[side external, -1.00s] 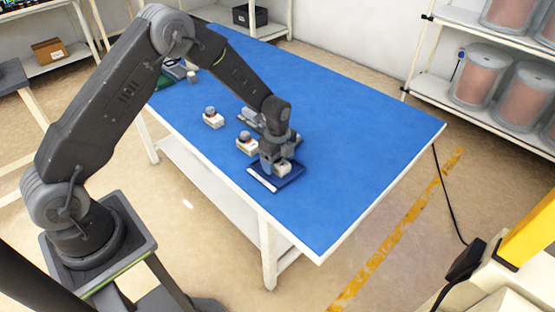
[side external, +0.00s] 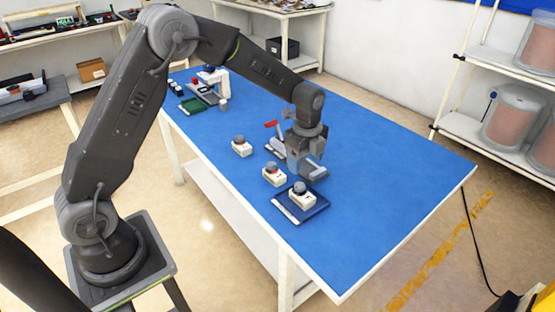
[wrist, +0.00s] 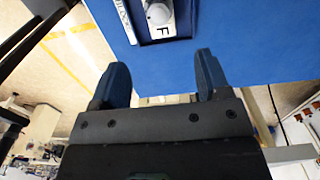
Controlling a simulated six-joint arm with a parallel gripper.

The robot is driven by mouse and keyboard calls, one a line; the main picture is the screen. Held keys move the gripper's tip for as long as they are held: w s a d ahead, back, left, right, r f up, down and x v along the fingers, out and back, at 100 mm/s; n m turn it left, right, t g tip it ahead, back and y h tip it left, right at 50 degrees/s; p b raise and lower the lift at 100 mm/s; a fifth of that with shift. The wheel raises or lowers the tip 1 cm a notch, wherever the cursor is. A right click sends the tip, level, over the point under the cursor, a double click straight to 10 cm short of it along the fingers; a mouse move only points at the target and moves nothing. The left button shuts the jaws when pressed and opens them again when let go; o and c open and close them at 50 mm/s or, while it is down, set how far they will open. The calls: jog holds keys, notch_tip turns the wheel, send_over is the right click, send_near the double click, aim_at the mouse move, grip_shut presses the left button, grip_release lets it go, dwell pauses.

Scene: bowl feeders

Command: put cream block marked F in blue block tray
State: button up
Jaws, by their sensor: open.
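The cream block marked F (side external: 302,201) sits upright in the blue block tray (side external: 319,207), with its grey round knob on top. In the wrist view the block's white label with the letter F (wrist: 163,31) shows at the top edge, inside the dark-rimmed tray (wrist: 147,39); the block's far part is cut off. My gripper (side external: 300,167) is behind the tray in the side view, apart from the block. In the wrist view my gripper (wrist: 161,62) has its two fingers wide apart with nothing between them.
Two similar cream blocks with grey knobs stand on the blue table, one close by (side external: 274,177) and one farther back (side external: 241,147). A red-handled device (side external: 272,127) is beside my gripper. A green tray (side external: 194,106) lies at the far left. The table's front right is clear.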

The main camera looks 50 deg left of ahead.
jog(key=s+d+r+n+t, duration=0.1)
jog(key=s+r+n+t, duration=0.2)
jog(key=s+r+n, duration=0.8)
jog(key=s+r+n+t, duration=0.1)
jog(key=s+r+n, duration=0.1)
jog(key=s, duration=0.3)
jog(key=s+r+n, duration=0.2)
jog(key=s, duration=0.4)
jog(key=s+d+r+n+t, duration=0.1)
jog(key=s+r+n, duration=0.2)
jog(key=s, duration=0.2)
jog(key=shift+s+t, duration=0.2)
jog(key=shift+t, duration=0.1)
